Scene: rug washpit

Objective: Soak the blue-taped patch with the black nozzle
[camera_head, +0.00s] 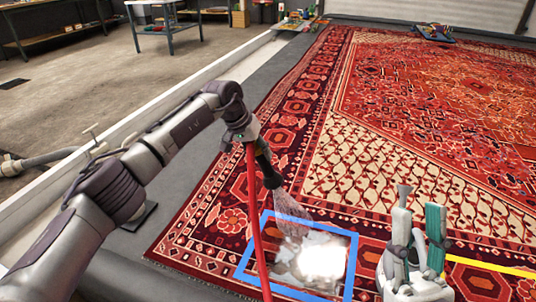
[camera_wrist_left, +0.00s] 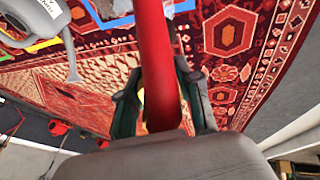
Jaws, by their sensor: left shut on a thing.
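My left gripper (camera_head: 248,136) is shut on a red hose or wand (camera_head: 257,210), which also runs between its fingers in the left wrist view (camera_wrist_left: 160,70). The black nozzle (camera_head: 266,172) is just beside this gripper and points down. A fan of water (camera_head: 293,208) leaves it and reaches the far edge of the patch. The blue tape (camera_head: 252,243) makes a square on the rug. Inside it, the patch (camera_head: 320,261) is covered in white and grey, with a bright middle.
The red patterned rug (camera_head: 430,100) fills the right side. A yellow strip (camera_head: 490,265) crosses it at lower right. A pale kerb (camera_head: 215,75) runs along the left, with a grey pipe (camera_head: 40,160) beyond. Tables (camera_head: 165,28) stand at the back left.

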